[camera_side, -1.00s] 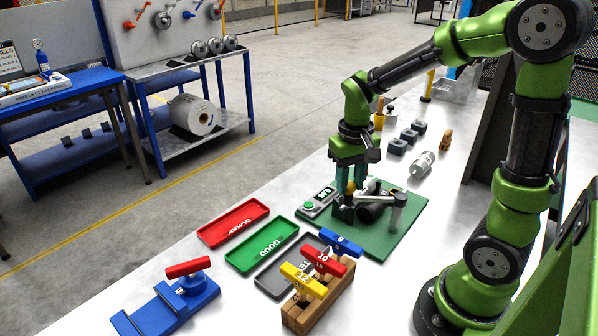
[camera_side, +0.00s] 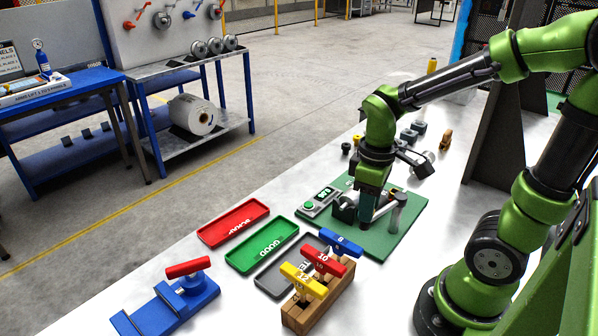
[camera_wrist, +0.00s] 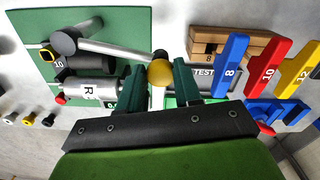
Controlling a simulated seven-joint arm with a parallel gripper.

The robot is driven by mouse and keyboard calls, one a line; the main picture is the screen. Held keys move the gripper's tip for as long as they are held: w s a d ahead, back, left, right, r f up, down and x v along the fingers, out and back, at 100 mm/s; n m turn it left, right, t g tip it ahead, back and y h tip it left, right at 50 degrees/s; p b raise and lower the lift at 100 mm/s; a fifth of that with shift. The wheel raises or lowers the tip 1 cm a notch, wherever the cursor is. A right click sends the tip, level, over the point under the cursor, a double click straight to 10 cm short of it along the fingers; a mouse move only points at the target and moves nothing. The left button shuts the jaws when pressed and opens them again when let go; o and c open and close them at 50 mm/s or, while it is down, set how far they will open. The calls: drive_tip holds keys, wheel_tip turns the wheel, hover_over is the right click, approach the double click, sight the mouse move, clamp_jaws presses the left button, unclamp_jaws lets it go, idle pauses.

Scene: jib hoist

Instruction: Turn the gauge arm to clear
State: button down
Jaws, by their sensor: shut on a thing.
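The gauge arm is a grey bar (camera_wrist: 115,50) running from a round post (camera_wrist: 63,41) to a yellow ball knob (camera_wrist: 159,72) in the wrist view. My gripper (camera_wrist: 160,78) has its two dark green fingers on either side of the knob and is shut on it. In the side view my gripper (camera_side: 367,212) points down over the green base plate (camera_side: 385,240), left of the grey post (camera_side: 399,205). There my fingers hide the knob.
A wooden block (camera_side: 319,314) with blue, red and yellow T-handles stands in front of the plate. Red (camera_side: 233,222), green (camera_side: 262,245) and grey (camera_side: 279,276) trays lie to the left. A blue fixture (camera_side: 165,307) stands front left. Dark blocks (camera_side: 413,132) stand behind.

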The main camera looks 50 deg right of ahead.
drive_tip(key=shift+s, duration=0.15)
idle(0.3)
drive_tip(key=c, duration=0.8)
unclamp_jaws()
wheel_tip(320, 180, up, 17)
drive_tip(key=a+f+m+t, duration=0.2)
drive_tip(key=a+f+m+t+y, duration=0.1)
drive_tip(key=f+m+t, duration=0.1)
drive_tip(key=a+f+m+t+y, duration=0.1)
drive_tip(key=a+f+m+t, duration=0.1)
drive_tip(key=t, duration=0.1)
drive_tip(key=shift+w+a, duration=0.25)
drive_tip(key=shift+a, duration=0.1)
